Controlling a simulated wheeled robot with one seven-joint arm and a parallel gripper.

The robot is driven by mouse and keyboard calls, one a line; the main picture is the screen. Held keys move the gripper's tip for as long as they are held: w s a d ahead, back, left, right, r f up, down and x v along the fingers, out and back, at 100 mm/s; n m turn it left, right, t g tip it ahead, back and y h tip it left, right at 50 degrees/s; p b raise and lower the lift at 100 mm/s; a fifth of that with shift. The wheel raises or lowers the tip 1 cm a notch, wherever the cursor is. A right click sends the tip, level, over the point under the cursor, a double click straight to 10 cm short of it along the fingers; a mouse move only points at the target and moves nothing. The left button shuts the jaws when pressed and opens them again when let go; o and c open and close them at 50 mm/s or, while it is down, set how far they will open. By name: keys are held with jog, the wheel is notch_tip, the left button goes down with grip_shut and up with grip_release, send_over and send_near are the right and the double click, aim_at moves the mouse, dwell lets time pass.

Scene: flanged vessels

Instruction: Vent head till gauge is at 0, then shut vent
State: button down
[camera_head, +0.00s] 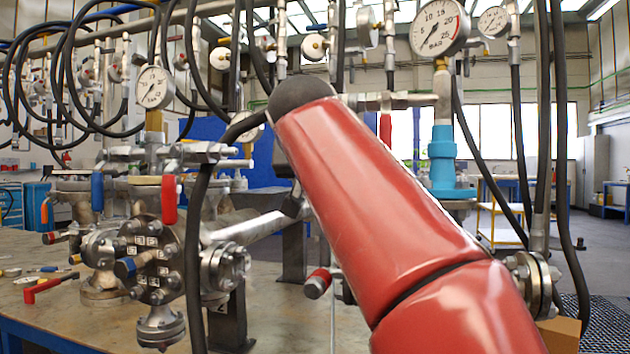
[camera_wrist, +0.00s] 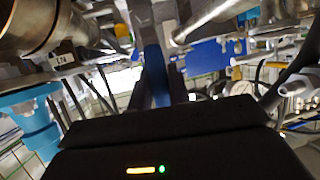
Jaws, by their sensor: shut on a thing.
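A large round gauge (camera_head: 440,27) marked BAR stands at the top right, on a fitting above a blue collar (camera_head: 444,160). Its needle reading is too small to be sure of. A second BAR gauge (camera_head: 154,88) sits on the left vessel head. In the wrist view my gripper (camera_wrist: 156,95) is shut on a blue handle (camera_wrist: 154,70), with a dark finger on each side of it. In the head view my red arm hides the gripper and what it holds. I cannot tell which valve the handle belongs to or how far it is turned.
Flanged pipework (camera_head: 150,260) with blue and red handles stands on the bench (camera_head: 60,315) at left. Black hoses (camera_head: 560,150) hang around the arm. A red-tipped handle (camera_head: 317,283) is just below the arm. A tagged metal vessel (camera_wrist: 40,25) is close at the wrist view's upper left.

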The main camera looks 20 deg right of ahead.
jog(key=shift+f, duration=0.15)
jog(key=c, duration=1.3)
grip_release()
jog(key=shift+s, duration=0.1)
jog(key=v, duration=0.7)
jog(key=shift+s+a+r, duration=0.15)
jog(key=shift+s+r, duration=0.1)
jog(key=shift+f, duration=0.1)
jog(key=s+f+n+g+y, duration=0.1)
jog(key=s+f, duration=0.5)
jog(key=f, duration=0.9)
jog(key=s+a+f+n+g+y, duration=0.1)
jog(key=s+f, duration=0.4)
jog(key=f, duration=1)
jog(key=s+a+f+n+g+y+p, duration=0.1)
jog(key=s+f+n+g+y, duration=0.2)
jog(key=f, duration=1.2)
jog(key=shift+s+a+g+y, duration=0.15)
jog(key=shift+s+g, duration=0.3)
jog(key=shift+s, duration=0.45)
jog(key=shift+s+a+g+y, duration=0.15)
jog(key=shift+s+g, duration=0.3)
jog(key=shift+s, duration=0.5)
